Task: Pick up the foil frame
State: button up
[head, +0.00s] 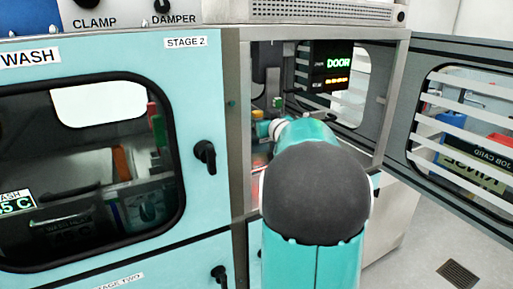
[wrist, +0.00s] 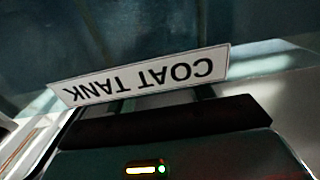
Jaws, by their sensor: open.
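I cannot make out a foil frame in either view. In the head view my teal arm reaches through an open doorway into a cabinet, and its large dark rounded joint hides much of the inside. My gripper is hidden behind the arm there, and I cannot make out its fingers in the wrist view. The wrist view shows a white COAT TANK label (wrist: 145,76), upside down and close. A dark bar (wrist: 175,122) lies below it in the picture.
The cabinet's door (head: 398,125) stands open at right, close to my arm. A metal doorpost (head: 236,130) edges the opening at left. The closed teal STAGE 2 door (head: 205,100) has a black handle (head: 205,154). A lit DOOR display (head: 338,65) shows inside.

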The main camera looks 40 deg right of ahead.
jog(key=shift+x, duration=1.15)
grip_shut()
jog(key=shift+r, duration=0.2)
